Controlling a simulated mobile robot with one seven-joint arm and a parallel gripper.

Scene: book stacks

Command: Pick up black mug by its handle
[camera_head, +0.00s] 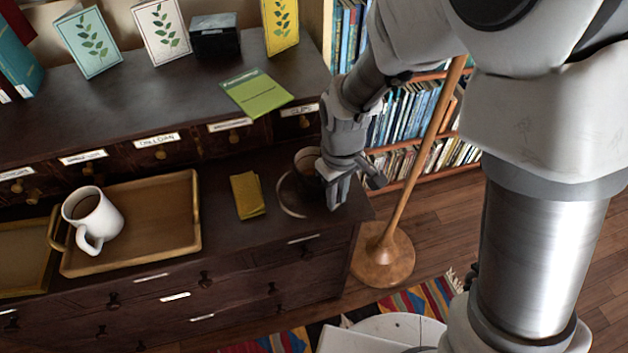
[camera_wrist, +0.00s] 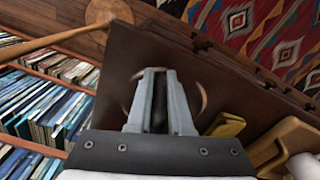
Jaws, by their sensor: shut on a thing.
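The black mug (camera_head: 306,161) stands upright near the right end of the dark cabinet top, with brown liquid inside. A thin pale ring, perhaps a saucer rim (camera_head: 281,196), shows around its base. My gripper (camera_head: 336,193) reaches down at the mug's right front side and covers part of it. In the wrist view the fingers (camera_wrist: 160,72) are close together with a dark strip between them. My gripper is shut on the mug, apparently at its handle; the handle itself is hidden. I cannot tell any gap between mug and surface.
A white mug (camera_head: 93,221) stands on a wooden tray (camera_head: 150,258) at left. A yellow folded cloth or booklet (camera_head: 247,194) lies between tray and black mug. A raised drawer unit (camera_head: 160,152) stands behind. A wooden stand (camera_head: 384,259) rises from the floor to the right.

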